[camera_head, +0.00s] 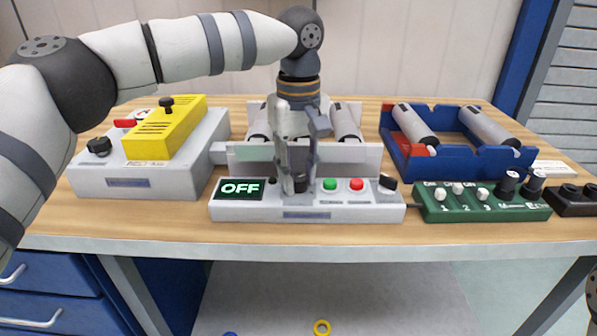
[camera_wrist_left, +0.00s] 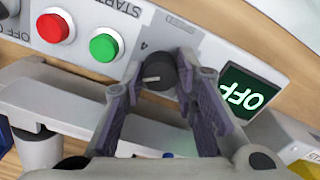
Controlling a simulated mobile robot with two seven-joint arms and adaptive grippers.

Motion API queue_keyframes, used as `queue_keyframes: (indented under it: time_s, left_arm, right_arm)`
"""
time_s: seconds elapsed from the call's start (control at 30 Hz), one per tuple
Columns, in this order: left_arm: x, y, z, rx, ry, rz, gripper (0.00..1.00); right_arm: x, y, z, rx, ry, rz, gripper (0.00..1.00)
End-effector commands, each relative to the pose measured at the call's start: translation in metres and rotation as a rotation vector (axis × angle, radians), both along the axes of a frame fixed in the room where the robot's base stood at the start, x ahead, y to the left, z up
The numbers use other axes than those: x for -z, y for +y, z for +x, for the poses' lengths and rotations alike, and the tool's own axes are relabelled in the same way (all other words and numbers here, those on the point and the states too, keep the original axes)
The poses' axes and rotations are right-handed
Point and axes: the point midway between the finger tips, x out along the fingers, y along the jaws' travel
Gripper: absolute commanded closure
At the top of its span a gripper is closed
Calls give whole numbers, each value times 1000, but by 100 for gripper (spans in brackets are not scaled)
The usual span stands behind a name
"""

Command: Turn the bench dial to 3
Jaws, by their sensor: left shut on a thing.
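The bench dial (camera_wrist_left: 160,72) is a dark round knob with a white pointer mark, on the light grey control box (camera_head: 350,214). My left gripper (camera_head: 299,184) comes down from above onto the box, and its fingers are shut on the dial, one on each side. In the head view the fingers mostly hide the dial. In the left wrist view a "4" is printed beside the dial; other scale marks are hidden or too small to read. The display (camera_head: 240,188) on the box reads OFF.
Right of the dial are a green button (camera_head: 330,185), a red button (camera_head: 356,184) and a black knob (camera_head: 387,184). A yellow-topped unit (camera_head: 165,130) stands left. A blue tray (camera_head: 458,166) with rollers and a green switch box (camera_head: 480,205) stand right.

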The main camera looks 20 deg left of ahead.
Motion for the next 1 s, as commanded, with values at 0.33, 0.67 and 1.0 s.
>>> queue_keyframes:
  time_s: [0.33, 0.67, 1.0]
  left_arm:
    - [2, 0, -1, 35, 4, 2, 100]
    - [2, 0, -1, 34, 5, 1, 64]
    - [-7, 0, 0, 32, -1, 1, 64]
  right_arm:
    - [1, 0, -1, 0, 2, 0, 100]
    - [0, 0, -1, 0, 2, 0, 100]
    - [0, 0, 0, 0, 1, 0, 100]
